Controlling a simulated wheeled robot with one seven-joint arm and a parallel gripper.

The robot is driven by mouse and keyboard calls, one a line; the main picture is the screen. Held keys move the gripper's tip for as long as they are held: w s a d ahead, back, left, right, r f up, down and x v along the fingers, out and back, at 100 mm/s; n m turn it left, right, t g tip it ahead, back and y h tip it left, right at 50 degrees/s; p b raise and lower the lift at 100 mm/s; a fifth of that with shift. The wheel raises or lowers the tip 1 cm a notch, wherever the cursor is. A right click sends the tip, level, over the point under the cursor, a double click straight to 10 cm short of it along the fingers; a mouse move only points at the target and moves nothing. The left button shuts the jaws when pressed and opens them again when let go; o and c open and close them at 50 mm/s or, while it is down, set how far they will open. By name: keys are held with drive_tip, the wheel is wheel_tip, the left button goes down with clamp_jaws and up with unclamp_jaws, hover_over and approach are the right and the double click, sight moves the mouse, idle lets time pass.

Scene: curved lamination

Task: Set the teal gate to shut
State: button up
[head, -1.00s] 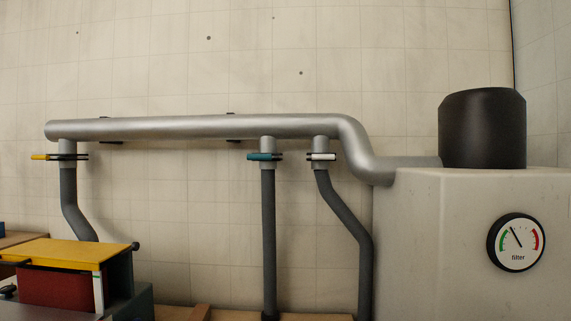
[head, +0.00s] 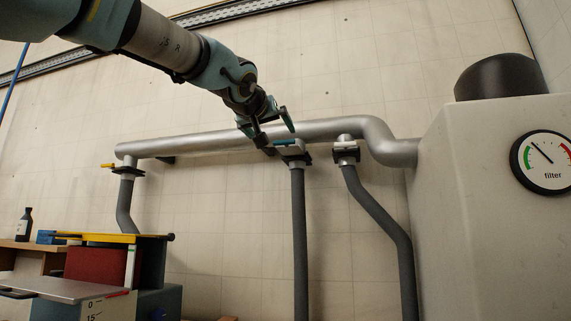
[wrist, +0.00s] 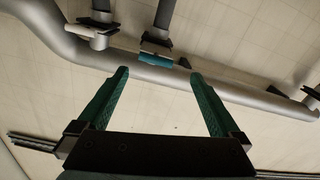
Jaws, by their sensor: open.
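The teal gate (head: 288,142) is a small flat tab in a dark slotted holder, where a grey hose meets the silver overhead duct. In the wrist view the teal gate (wrist: 155,60) lies just beyond the fingertips, between them. My gripper (head: 280,138) is open and empty, with its two teal fingers close to the gate in the head view. In the wrist view my gripper (wrist: 159,73) has its fingers wide apart, one on each side of the tab. I cannot tell whether either finger touches it. The fingers partly cover the gate's left side in the head view.
A white gate (head: 345,149) sits just right of the teal one, and a yellow gate (head: 109,166) is far left. The silver duct (head: 215,141) runs behind my gripper. A grey filter box (head: 475,230) with a gauge stands right. A machine (head: 105,265) stands lower left.

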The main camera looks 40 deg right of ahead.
sight(283, 141)
drive_tip(key=p+x, duration=0.1)
drive_tip(key=x, duration=0.2)
drive_tip(key=p+x, duration=0.1)
drive_tip(key=x, duration=0.3)
drive_tip(key=p+x, duration=0.1)
drive_tip(key=x, duration=0.2)
drive_tip(key=shift+d+r, duration=0.4)
drive_tip(key=shift+c, duration=0.4)
clamp_jaws()
